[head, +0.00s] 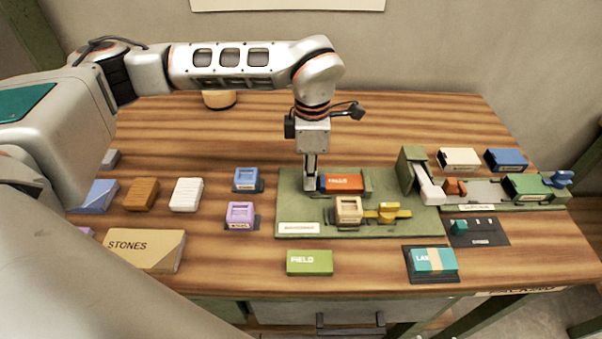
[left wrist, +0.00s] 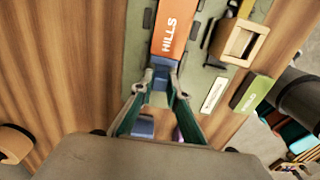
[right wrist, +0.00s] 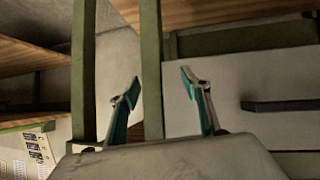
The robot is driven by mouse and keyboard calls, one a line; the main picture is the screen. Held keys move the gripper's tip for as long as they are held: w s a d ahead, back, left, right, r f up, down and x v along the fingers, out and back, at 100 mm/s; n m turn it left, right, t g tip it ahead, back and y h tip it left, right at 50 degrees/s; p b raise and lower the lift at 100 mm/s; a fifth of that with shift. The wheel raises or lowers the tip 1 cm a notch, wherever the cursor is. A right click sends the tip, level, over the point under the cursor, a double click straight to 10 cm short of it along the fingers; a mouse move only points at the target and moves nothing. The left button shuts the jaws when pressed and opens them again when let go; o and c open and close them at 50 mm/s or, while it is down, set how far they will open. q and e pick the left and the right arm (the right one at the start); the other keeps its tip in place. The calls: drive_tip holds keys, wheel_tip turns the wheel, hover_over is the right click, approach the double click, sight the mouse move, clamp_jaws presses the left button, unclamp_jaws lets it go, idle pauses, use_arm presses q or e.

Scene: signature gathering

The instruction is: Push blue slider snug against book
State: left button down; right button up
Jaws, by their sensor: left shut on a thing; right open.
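The red-orange book labelled HILLS (head: 343,182) lies on the green board (head: 290,207) and also shows in the left wrist view (left wrist: 172,32). My left gripper (head: 310,184) points down at the book's left end. In the left wrist view my left gripper (left wrist: 159,92) is shut on the blue slider (left wrist: 160,76), which sits at the near end of the book. The slider looks touching or nearly touching the book; the fingers partly hide it. My right gripper (right wrist: 161,82) is open and empty, away from the tabletop.
The green FIELD book (head: 309,262) lies nearer. Blue (head: 246,178) and purple (head: 240,214) blocks stand left of the board.

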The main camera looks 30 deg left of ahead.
use_arm(q)
drive_tip(key=shift+w+d+r, duration=0.1)
drive_tip(key=shift+d, duration=0.05)
drive_tip(key=c, duration=2)
unclamp_jaws()
drive_tip(key=shift+o, duration=0.2)
drive_tip(key=shift+d, duration=0.15)
wheel_tip(320, 180, up, 12)
